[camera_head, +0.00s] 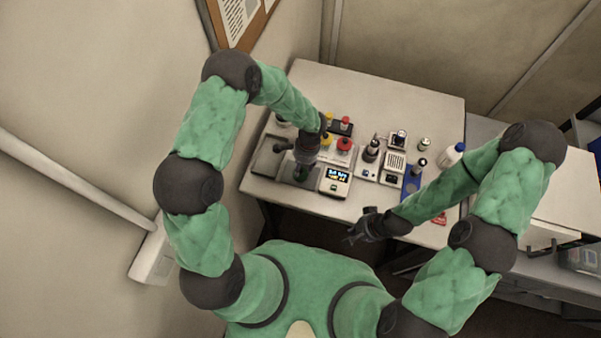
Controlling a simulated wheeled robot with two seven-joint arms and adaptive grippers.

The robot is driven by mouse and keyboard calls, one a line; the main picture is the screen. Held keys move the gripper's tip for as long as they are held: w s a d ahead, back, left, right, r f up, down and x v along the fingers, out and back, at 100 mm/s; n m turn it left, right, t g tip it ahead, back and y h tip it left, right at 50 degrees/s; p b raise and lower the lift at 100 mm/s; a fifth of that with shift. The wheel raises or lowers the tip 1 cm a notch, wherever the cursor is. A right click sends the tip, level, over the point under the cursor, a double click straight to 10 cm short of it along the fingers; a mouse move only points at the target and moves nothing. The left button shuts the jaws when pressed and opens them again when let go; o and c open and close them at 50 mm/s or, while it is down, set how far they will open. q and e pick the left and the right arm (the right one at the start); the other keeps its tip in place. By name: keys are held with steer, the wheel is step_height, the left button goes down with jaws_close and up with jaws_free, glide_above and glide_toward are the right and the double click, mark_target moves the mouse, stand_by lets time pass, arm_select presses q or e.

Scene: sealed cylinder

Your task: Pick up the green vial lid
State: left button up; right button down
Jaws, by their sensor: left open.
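My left gripper (302,170) points down over the device at the left of the table, with its jaws open. A small dark green thing, which looks like the green vial lid (301,174), shows at its fingertips. The fingers partly hide it, and I cannot tell whether they touch it. The device with a lit display (338,176) stands just to the right of this gripper. My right gripper (350,236) hangs in front of the table's front edge, away from the objects. It is too small and dark to tell whether it is open or shut.
Red-topped and yellow-topped items (344,145) stand close behind and right of the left gripper. Small instruments (394,162), a blue rack (411,186) and a white bottle with a blue cap (452,155) stand further right. The back of the table (375,95) is clear.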

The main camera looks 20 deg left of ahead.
mark_target(301, 171)
arm_select(q)
steer(key=shift+s+a+f, duration=0.1)
steer(key=shift+a+f, duration=0.1)
steer(key=shift+f, duration=1.3)
steer(key=shift+c, duration=0.3)
jaws_close()
steer(key=shift+r, duration=0.15)
